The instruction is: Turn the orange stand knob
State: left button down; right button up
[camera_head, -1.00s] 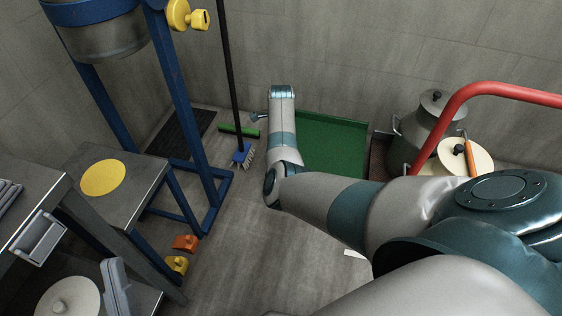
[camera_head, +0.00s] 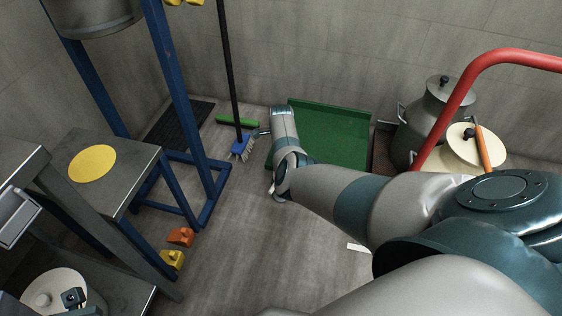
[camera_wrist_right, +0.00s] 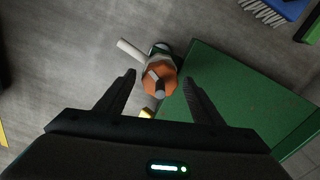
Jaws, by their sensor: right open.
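In the right wrist view, an orange many-sided knob (camera_wrist_right: 160,77) with a grey bar across its face lies between the fingers of my right gripper (camera_wrist_right: 159,77). The gripper is open, with one finger on each side and a visible gap at each. A pale stem sticks out behind the knob to the upper left, and a small yellow part shows below it. In the head view my right arm comes in from the right, and its gripper is hidden. I cannot make out this knob there. My left gripper is not in view.
A green tray (camera_head: 340,130) lies beyond my right arm, with a brush (camera_head: 242,148) beside it. A blue frame (camera_head: 188,110) and a metal table (camera_head: 135,170) stand left. Orange (camera_head: 181,237) and yellow (camera_head: 172,259) blocks are low beside the table. A red rail (camera_head: 460,95) and cans stand right.

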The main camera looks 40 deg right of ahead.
jog(key=shift+c, duration=0.2)
jog(key=c, duration=1)
